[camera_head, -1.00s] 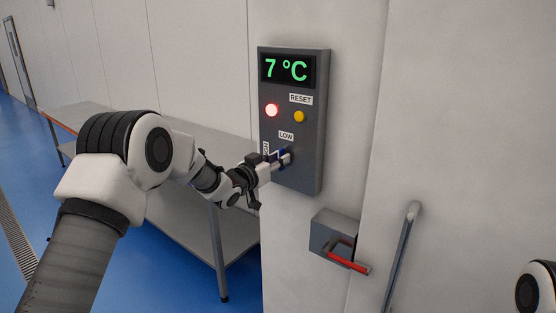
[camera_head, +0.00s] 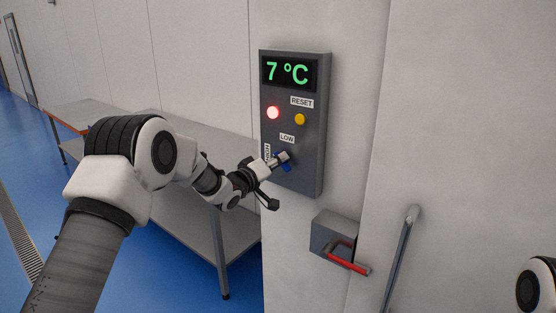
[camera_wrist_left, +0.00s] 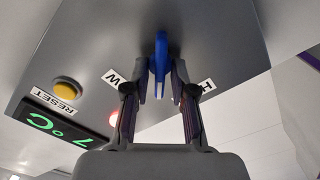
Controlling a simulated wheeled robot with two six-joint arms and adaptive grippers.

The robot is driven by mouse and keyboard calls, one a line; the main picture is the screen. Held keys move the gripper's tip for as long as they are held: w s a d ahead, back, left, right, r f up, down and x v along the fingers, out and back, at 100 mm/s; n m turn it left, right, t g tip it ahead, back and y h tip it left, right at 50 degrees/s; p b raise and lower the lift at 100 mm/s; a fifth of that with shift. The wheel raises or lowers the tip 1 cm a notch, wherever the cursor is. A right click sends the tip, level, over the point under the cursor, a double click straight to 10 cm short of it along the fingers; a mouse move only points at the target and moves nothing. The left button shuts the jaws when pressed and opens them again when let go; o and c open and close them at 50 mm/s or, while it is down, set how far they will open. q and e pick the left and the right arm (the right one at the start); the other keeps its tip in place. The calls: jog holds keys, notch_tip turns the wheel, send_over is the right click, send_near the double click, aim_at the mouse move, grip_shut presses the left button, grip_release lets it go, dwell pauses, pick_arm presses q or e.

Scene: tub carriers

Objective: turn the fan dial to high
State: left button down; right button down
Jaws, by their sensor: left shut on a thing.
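The fan dial (camera_head: 286,167) is a blue knob on the lower part of a dark grey control panel (camera_head: 309,165). A LOW label (camera_head: 287,139) is above it and a HIGH label (camera_head: 267,152), partly hidden by my gripper, is to its left. My left gripper (camera_head: 279,160) is shut on the dial. In the left wrist view the blue dial (camera_wrist_left: 160,62) stands between the two fingers (camera_wrist_left: 161,80), with the two labels partly covered on either side. My right gripper is out of view.
The panel has a 7 °C display (camera_head: 288,72), a lit red lamp (camera_head: 273,112) and a yellow RESET button (camera_head: 300,119). Below is a grey box with a red handle (camera_head: 347,262), and a long metal handle (camera_head: 402,255) to its right. A metal table (camera_head: 200,142) stands behind my left arm.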

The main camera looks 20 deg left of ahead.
pick_arm(q)
jog(key=shift+f+n+p, duration=0.2)
jog(key=shift+n+p, duration=0.25)
jog(key=shift+n, duration=1.65)
jog(key=shift+f+n+p, duration=0.15)
jog(key=shift+n+p, duration=0.25)
jog(key=shift+n, duration=1.7)
jog(key=c, duration=1)
grip_release()
jog(key=shift+a, duration=0.1)
jog(key=v, duration=1.1)
jog(key=shift+s, duration=0.4)
